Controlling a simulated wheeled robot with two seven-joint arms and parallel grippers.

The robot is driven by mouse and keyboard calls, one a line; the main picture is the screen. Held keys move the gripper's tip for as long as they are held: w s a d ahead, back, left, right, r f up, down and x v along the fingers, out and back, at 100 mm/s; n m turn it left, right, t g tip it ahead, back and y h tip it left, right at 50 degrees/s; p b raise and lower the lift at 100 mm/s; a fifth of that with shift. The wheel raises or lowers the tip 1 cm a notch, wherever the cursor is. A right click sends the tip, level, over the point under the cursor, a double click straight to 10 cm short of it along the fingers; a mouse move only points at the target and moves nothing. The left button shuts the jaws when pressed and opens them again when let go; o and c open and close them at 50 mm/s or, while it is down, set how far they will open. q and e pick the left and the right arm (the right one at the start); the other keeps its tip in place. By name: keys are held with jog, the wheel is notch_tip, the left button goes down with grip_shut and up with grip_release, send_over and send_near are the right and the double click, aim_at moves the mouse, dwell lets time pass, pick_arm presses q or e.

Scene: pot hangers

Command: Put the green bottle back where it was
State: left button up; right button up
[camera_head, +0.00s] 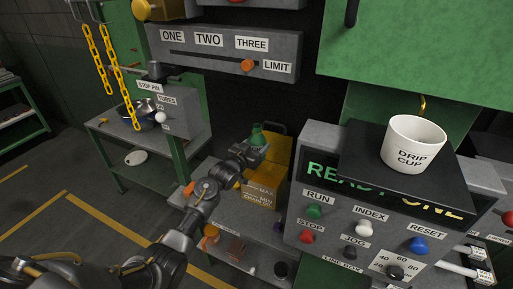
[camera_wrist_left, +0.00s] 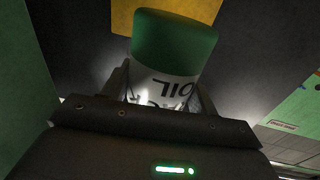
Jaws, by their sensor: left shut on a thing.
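The green bottle (camera_head: 257,136) shows small in the head view, at the end of my left arm and in front of a yellow box. In the left wrist view the green bottle (camera_wrist_left: 176,42) fills the upper middle, with a white label reading upside-down "OIL" and more black letters. My left gripper (camera_head: 255,148) is shut on the bottle. In the wrist view its two fingers (camera_wrist_left: 165,88) stand on either side of the label. The bottle's lower end is hidden in the head view. My right gripper is not in view.
An open yellow box (camera_head: 279,150) marked "MAX" stands on a grey shelf (camera_head: 233,250) with jars below. A control panel (camera_head: 325,205) with knobs stands right of it, bearing a white drip cup (camera_head: 412,145). A grey side table (camera_head: 125,140) is at left.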

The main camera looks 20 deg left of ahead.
pick_arm(q)
jog(key=shift+r, duration=0.7)
